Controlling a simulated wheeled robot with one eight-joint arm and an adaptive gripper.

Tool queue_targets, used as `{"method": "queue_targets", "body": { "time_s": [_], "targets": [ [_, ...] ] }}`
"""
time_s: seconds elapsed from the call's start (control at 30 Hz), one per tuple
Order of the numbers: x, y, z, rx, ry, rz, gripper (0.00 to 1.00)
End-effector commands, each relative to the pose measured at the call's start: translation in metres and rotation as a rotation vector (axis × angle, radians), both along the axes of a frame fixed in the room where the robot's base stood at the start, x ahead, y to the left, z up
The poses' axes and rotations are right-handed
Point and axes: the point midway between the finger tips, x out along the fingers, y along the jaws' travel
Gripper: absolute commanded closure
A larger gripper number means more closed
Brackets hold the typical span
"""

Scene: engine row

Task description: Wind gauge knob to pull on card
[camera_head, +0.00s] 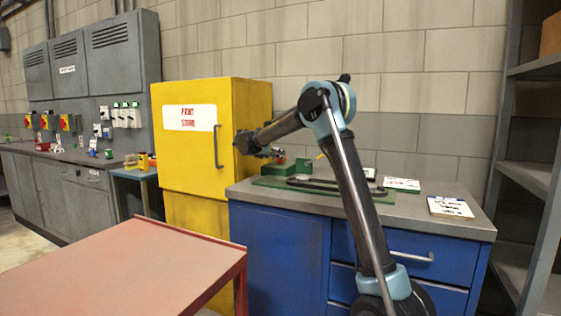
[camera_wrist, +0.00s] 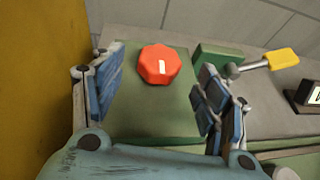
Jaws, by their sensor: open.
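A red faceted knob (camera_wrist: 160,65) with a white pointer mark sits on a green block (camera_wrist: 150,115) in the wrist view. The white mark is nearly upright, leaning slightly right. My gripper (camera_wrist: 160,92) is open, with one blue-padded finger on each side of the view and the knob beyond and between them, apparently untouched. In the head view my gripper (camera_head: 262,150) reaches over the left end of the bench, and the knob (camera_head: 280,156) shows as a small red patch. White cards (camera_head: 402,184) (camera_head: 450,207) lie on the bench; their print is too small to read.
A yellow-tipped lever (camera_wrist: 284,59) stands right of the knob. The yellow cabinet (camera_head: 198,150) rises close on the left. A green fixture (camera_head: 380,194) with a dark belt-like loop lies along the blue bench (camera_head: 280,240). A red table (camera_head: 120,265) stands front left.

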Motion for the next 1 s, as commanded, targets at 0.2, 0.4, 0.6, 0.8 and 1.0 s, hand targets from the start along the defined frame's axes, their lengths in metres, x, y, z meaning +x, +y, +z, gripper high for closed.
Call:
{"method": "queue_targets", "body": {
  "time_s": [0.2,0.4,0.6,0.8,1.0],
  "targets": [
    [0.03,-0.017,-0.015,0.001,0.001,-0.002,0.32],
    [0.048,-0.027,-0.023,0.0,0.0,-0.001,0.32],
    [0.055,-0.031,-0.026,0.0,0.0,-0.001,0.32],
    [0.055,-0.031,-0.026,0.0,0.0,0.0,0.32],
    [0.055,-0.031,-0.026,0.0,0.0,0.0,0.69]
  ]
}}
